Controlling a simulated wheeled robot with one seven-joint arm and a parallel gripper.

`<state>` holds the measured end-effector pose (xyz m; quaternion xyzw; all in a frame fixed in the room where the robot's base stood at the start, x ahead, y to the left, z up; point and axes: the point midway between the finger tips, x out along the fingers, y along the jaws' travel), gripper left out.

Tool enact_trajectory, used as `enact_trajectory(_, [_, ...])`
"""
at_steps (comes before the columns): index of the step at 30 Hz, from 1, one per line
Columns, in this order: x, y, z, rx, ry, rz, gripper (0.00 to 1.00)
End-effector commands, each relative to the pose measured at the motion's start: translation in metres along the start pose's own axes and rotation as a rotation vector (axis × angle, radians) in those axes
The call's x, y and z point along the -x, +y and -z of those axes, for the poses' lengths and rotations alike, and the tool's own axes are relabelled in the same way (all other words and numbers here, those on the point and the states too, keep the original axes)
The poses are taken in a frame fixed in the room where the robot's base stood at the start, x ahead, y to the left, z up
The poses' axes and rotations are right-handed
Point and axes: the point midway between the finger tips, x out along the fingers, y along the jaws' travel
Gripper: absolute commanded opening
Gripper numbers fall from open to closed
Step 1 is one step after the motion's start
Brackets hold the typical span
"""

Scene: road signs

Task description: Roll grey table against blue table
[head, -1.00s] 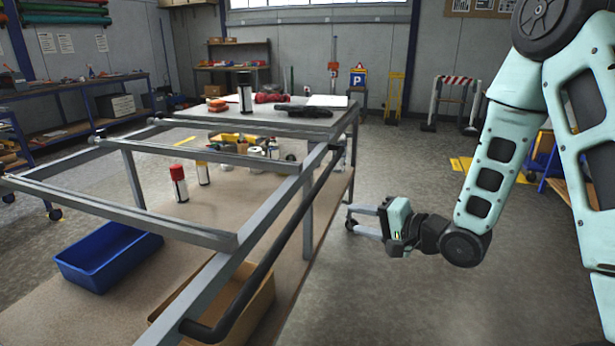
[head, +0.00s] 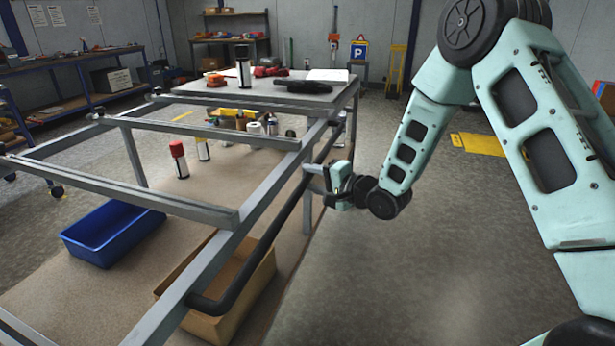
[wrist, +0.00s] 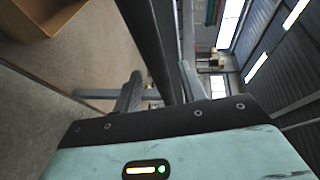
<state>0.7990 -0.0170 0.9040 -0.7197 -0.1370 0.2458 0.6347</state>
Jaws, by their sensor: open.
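The grey table (head: 130,195) is a grey-framed trolley with a wooden lower shelf and a dark handle bar (head: 270,237) along its right side. My gripper (head: 314,179) is open at this bar. In the wrist view the dark bar (wrist: 150,45) passes between the two fingers (wrist: 158,88); I cannot tell whether they touch it. A blue-framed workbench (head: 60,67), likely the blue table, stands at the back left, apart from the trolley.
The trolley carries a blue bin (head: 105,240), a cardboard box (head: 235,320), spray cans (head: 179,160) and tools on its far top. A floor gap separates trolley and workbench. Open floor (head: 420,270) lies right of the trolley.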

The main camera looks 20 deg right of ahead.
Motion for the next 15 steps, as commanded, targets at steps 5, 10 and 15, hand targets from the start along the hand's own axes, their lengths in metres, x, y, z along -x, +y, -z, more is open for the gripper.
enact_trajectory(5, [-0.018,0.0,0.0,0.001,0.0,0.0,0.41])
enact_trajectory(10, [-0.023,0.0,0.001,0.001,0.001,-0.001,0.41])
enact_trajectory(15, [-0.023,0.0,0.001,0.001,0.001,-0.001,0.41])
